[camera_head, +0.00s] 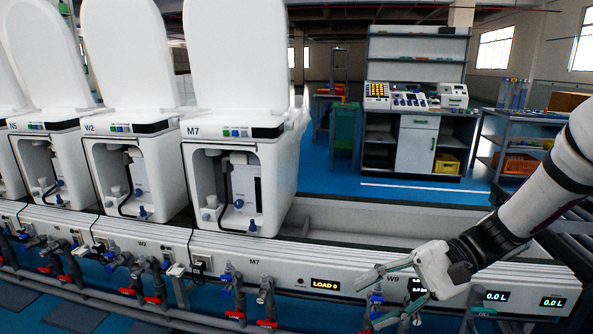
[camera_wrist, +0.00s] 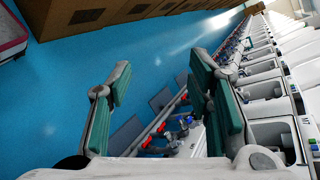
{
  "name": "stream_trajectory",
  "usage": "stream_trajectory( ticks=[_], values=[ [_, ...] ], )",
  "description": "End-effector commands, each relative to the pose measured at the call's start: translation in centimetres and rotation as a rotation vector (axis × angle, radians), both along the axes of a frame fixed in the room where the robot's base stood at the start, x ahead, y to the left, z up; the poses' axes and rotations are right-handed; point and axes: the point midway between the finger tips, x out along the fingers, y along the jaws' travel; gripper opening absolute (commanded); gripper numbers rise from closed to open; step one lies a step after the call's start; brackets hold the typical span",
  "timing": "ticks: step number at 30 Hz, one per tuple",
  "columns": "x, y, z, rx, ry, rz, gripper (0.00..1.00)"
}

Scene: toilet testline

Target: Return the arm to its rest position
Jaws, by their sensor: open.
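My gripper (camera_head: 385,293) is at the lower right of the head view, in front of the test line's front panel near the W9 label. Its fingers point left and are spread apart with nothing between them. My arm reaches in from the right edge. In the wrist view my gripper (camera_wrist: 160,108) shows two green-padded fingers wide apart, with blue floor, pipes and valves seen between and beyond them. Whether the fingers touch the panel or the pipes cannot be told.
Toilet M7 (camera_head: 240,190) and toilet W2 (camera_head: 130,175) stand with lids up on the white line (camera_head: 275,272). Valves and pipes (camera_head: 235,305) stick out along its front. The line's top right of M7 is empty. A workbench (camera_head: 415,145) stands behind. Brown boxes (camera_wrist: 75,15) line the floor's far side.

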Motion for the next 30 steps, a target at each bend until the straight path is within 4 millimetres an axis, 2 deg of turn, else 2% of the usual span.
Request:
stream_trajectory(
  ticks=[3,8,14,18,24,30],
  values=[
    [-3.6,1.1,1.7,-0.139,-0.033,0.105,0.47],
    [-8.2,1.4,3.3,-0.32,-0.081,0.217,0.47],
    [-13.6,0.7,4.6,-0.544,-0.163,0.325,0.47],
    [-17.0,-0.4,5.2,-0.695,-0.235,0.378,0.47],
    [-20.8,-2.6,5.6,-0.877,-0.343,0.418,0.47],
    [-22.8,-4.3,5.6,-0.993,-0.426,0.428,0.47]
  ],
)
